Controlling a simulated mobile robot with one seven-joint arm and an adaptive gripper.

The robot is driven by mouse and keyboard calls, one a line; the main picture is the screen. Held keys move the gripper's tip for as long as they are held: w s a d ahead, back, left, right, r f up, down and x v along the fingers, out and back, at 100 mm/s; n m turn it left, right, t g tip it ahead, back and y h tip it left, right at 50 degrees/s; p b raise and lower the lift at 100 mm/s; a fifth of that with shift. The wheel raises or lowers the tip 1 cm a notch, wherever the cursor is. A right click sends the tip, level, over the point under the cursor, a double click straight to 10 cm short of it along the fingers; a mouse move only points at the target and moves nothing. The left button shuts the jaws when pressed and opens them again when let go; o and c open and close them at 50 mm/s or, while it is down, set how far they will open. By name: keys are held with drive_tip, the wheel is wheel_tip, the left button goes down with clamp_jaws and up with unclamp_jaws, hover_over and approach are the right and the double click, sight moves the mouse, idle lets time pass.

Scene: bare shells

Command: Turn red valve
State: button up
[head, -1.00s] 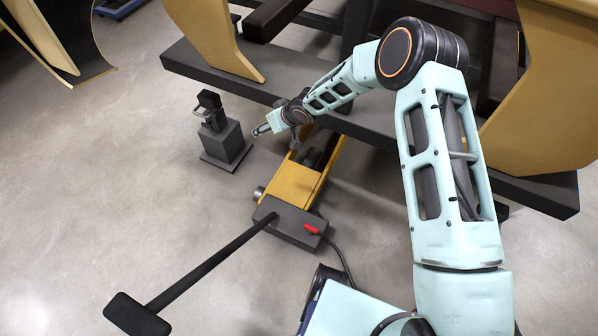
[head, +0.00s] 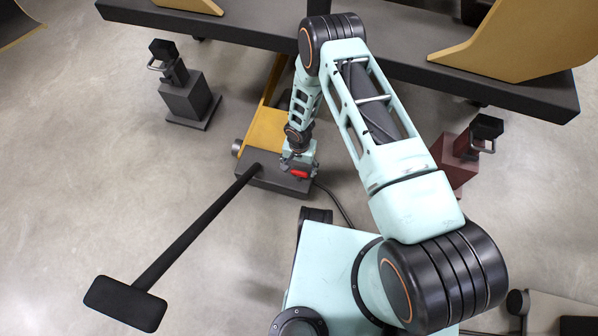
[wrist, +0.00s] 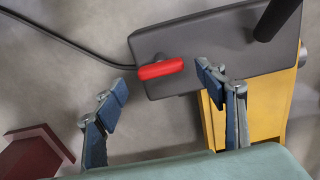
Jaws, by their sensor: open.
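The red valve (head: 299,174) is a small red lever at the right end of a dark grey block on a yellow floor jack. In the wrist view the red valve (wrist: 161,69) lies crosswise, its right end on the block and its left end past the block's edge. My gripper (wrist: 162,93) is open, its two blue-padded fingers apart with the valve ahead of the gap between them. In the head view my gripper (head: 298,165) is just above the valve and partly covers it. I cannot tell whether a finger touches it.
The jack's long black handle (head: 203,220) slants to the lower left from the dark block (head: 262,182). A black hose (wrist: 65,43) runs from the block. A grey stand (head: 190,100) is at left, a dark red one (head: 455,160) at right. A dark beam (head: 250,35) crosses behind.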

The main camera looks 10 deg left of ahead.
sight(299, 172)
drive_tip(key=shift+f+b, duration=0.3)
drive_tip(key=shift+f, duration=1.2)
drive_tip(key=shift+c, duration=0.2)
drive_tip(key=c, duration=1.1)
